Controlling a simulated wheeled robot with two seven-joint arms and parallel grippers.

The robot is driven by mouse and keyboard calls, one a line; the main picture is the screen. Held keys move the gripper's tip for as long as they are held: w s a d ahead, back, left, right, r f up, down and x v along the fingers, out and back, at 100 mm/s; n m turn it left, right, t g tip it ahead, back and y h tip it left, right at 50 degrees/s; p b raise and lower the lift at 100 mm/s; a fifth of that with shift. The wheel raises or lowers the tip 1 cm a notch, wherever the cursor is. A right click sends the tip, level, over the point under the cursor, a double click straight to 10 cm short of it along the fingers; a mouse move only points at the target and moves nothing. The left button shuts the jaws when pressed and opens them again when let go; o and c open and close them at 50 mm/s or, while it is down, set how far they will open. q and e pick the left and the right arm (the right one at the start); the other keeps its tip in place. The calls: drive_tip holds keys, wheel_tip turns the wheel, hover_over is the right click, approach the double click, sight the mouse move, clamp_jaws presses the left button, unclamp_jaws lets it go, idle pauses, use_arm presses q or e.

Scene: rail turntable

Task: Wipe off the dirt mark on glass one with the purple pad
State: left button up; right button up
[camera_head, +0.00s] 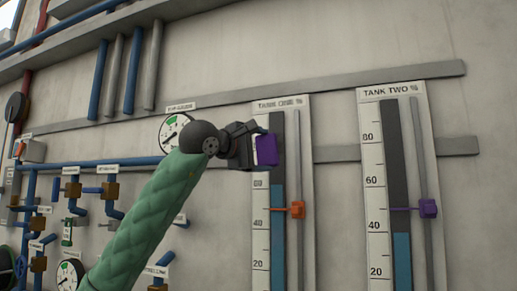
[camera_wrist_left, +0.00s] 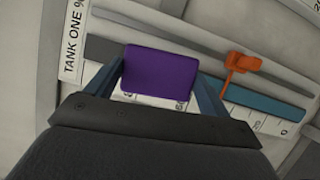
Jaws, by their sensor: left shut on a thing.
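My left gripper (camera_head: 257,149) is shut on the purple pad (camera_head: 267,150) and holds it up at the upper part of the tank one gauge. In the left wrist view the pad (camera_wrist_left: 160,70) sits between the two fingers. Glass one (camera_head: 278,220) is a dark upright tube with blue liquid in its lower part; it also shows in the left wrist view (camera_wrist_left: 265,104). The pad covers part of the glass and scale. I cannot tell whether the pad touches the glass. No dirt mark shows; the pad or gripper may hide it.
An orange pointer (camera_head: 297,209) sticks out beside glass one, below the pad. The tank two gauge (camera_head: 402,250) with a purple pointer (camera_head: 428,208) stands to the right. A round dial (camera_head: 172,127) and several pipes and valves are on the left.

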use_arm(q)
drive_tip(key=shift+s+a+r+m, duration=0.15)
drive_tip(key=shift+s+a+m, duration=0.1)
drive_tip(key=shift+m, duration=0.15)
drive_tip(key=shift+w+d+p, duration=0.35)
drive_tip(key=shift+w+p, duration=0.15)
drive_tip(key=shift+w, duration=0.25)
drive_tip(key=shift+w+d+r+p, duration=0.1)
drive_tip(key=shift+w+d+p, duration=0.2)
drive_tip(key=shift+w+p, duration=0.55)
drive_tip(key=shift+w+d+p, duration=0.2)
drive_tip(key=shift+w+p, duration=0.15)
drive_tip(key=shift+w, duration=0.45)
drive_tip(key=shift+w+d, duration=0.25)
drive_tip(key=shift+w, duration=0.3)
drive_tip(key=shift+w+d+f, duration=0.1)
drive_tip(key=shift+w+f, duration=0.1)
drive_tip(key=shift+w, duration=0.15)
drive_tip(key=shift+w+d, duration=0.2)
drive_tip(key=shift+w, duration=0.55)
drive_tip(key=shift+r, duration=0.1)
